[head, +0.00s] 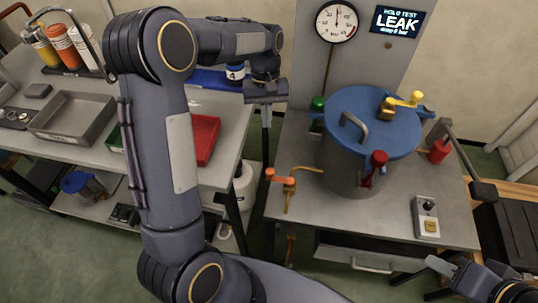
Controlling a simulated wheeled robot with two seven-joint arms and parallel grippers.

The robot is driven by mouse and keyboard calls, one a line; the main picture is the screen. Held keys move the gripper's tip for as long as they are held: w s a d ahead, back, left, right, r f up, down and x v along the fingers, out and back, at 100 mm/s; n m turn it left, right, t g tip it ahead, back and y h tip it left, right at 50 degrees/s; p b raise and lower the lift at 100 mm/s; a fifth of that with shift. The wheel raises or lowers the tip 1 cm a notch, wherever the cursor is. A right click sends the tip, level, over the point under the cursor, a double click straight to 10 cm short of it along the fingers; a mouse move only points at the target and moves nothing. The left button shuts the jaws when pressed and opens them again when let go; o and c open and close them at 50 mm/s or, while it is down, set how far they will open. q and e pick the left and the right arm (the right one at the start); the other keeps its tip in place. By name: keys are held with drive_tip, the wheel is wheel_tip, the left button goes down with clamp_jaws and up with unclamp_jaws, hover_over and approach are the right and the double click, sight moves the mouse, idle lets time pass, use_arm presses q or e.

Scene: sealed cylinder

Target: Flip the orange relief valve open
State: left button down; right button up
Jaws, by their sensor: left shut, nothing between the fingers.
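The orange relief valve (279,177) sits on a brass pipe at the left side of the cylinder, near the bench's left edge. Its orange handle lies roughly level, pointing left, and a brass outlet hangs below. The cylinder (345,172) is grey with a blue lid (365,112). My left gripper (267,124) is shut and empty, pointing down above and behind the valve, apart from it. My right gripper (440,264) is at the lower right, in front of the bench and far from the valve; its jaw opening is unclear.
The lid carries a yellow-handled valve (405,100) and a red clamp (375,165). A green knob (317,103) stands behind. A gauge (337,20) and a screen reading LEAK (400,21) are on the back panel. A switch box (426,217) is at the right. A red tray (203,138) is on the left bench.

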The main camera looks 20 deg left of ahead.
use_arm(q)
drive_tip(key=s+d+f, duration=0.3)
drive_tip(key=s+f, duration=0.2)
drive_tip(key=f, duration=0.4)
drive_tip(key=shift+s, duration=0.3)
drive_tip(key=shift+f, duration=0.1)
drive_tip(key=shift+s+n, duration=0.2)
drive_tip(key=shift+n, duration=0.1)
